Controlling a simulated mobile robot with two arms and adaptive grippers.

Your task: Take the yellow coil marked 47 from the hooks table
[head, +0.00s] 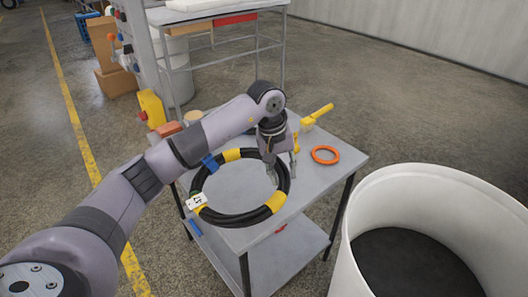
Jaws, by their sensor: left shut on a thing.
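A black coil with yellow bands (212,216) lies on the grey table (321,184), partly over its near left edge. A white tag (197,201) with dark marks is on its left side; I cannot read the number for sure. My left gripper (280,166) reaches down over the coil's far right side and is shut on the coil there. The fingers hide part of the rim. My right gripper is out of view.
An orange ring (325,155) and a yellow-handled tool (317,117) lie on the same table. A large white round bin (405,187) stands close on the right. A rack (226,60) with shelves stands behind. Floor is clear at the back right.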

